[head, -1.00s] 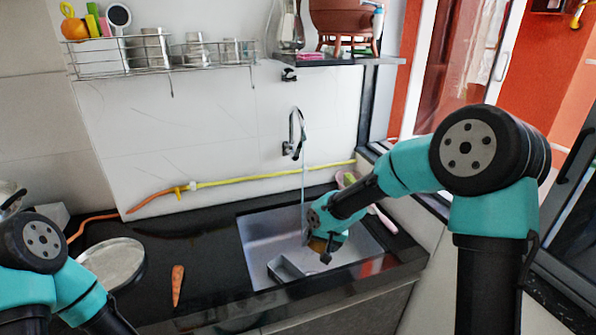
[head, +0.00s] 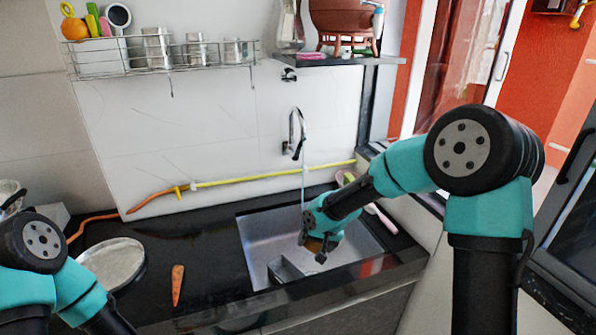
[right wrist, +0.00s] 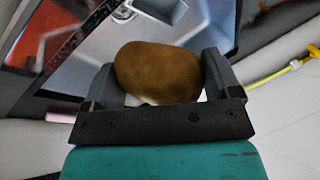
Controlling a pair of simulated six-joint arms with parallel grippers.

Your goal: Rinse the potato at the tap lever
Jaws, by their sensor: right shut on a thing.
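My right gripper (head: 318,252) is over the sink (head: 258,240). In the right wrist view the brown potato (right wrist: 158,72) sits between its two fingers, and the gripper is shut on it. In the head view the potato is mostly hidden by the gripper. The curved tap (head: 297,130) is on the wall behind the sink. A thin stream of water (head: 303,178) falls from it down to the right gripper and wrist. Whether the water touches the potato is not clear. My left arm is at the lower left edge of the head view, and its gripper is out of view.
A carrot (head: 177,285) and a round metal plate (head: 112,264) lie on the black counter left of the sink. A grey metal box (head: 285,268) stands in the sink. A yellow hose (head: 260,178) runs along the wall.

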